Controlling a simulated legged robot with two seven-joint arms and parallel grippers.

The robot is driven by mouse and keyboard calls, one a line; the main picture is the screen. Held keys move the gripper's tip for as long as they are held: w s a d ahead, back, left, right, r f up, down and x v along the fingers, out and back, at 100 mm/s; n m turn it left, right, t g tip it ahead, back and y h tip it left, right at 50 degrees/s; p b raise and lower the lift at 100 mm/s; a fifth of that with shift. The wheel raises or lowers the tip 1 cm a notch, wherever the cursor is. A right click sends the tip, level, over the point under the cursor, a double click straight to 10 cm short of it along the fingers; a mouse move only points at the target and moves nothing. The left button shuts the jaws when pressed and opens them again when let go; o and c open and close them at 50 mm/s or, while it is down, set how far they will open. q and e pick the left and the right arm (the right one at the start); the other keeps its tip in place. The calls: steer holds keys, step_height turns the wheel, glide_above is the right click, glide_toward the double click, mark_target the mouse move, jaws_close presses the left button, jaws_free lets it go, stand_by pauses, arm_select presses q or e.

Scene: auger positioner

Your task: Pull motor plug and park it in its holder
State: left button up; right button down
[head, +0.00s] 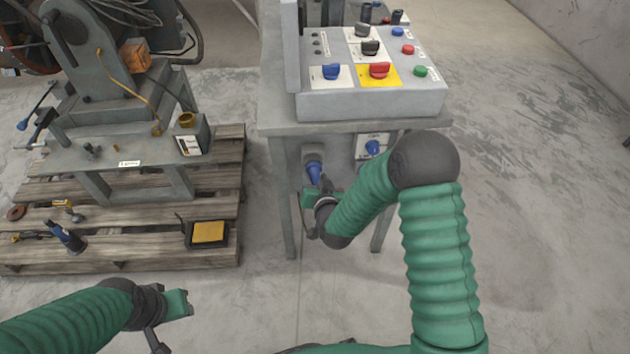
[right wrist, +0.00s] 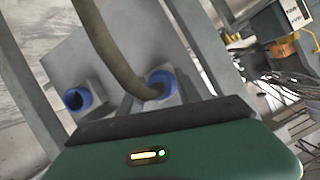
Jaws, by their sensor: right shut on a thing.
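The blue motor plug (head: 314,171) is at the grey socket under the control desk in the head view. It points downward, and I cannot tell whether it is fully seated. My right gripper (head: 325,190) is at the plug's lower end, shut on it; the fingers are partly hidden by my own wrist. The right wrist view shows a blue round fitting (right wrist: 161,82) with a thick grey cable (right wrist: 108,45) running to it, and an open blue socket (right wrist: 77,99) to its left. My left gripper (head: 178,303) is low at left, away from everything; its jaws are unclear. I cannot make out which part is the holder.
The control desk (head: 375,102) stands above the plug, with its legs on both sides. A second blue fitting (head: 373,147) is at the right. Floor at right is clear.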

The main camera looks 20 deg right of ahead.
steer(key=shift+w+d, duration=0.1)
steer(key=shift+w, duration=0.3)
steer(key=c, duration=0.7)
jaws_free()
steer(key=shift+c, duration=0.2)
steer(key=p+v, duration=1)
steer(key=v, duration=0.6)
steer(key=shift+s, duration=0.35)
steer(key=shift+r, duration=0.1)
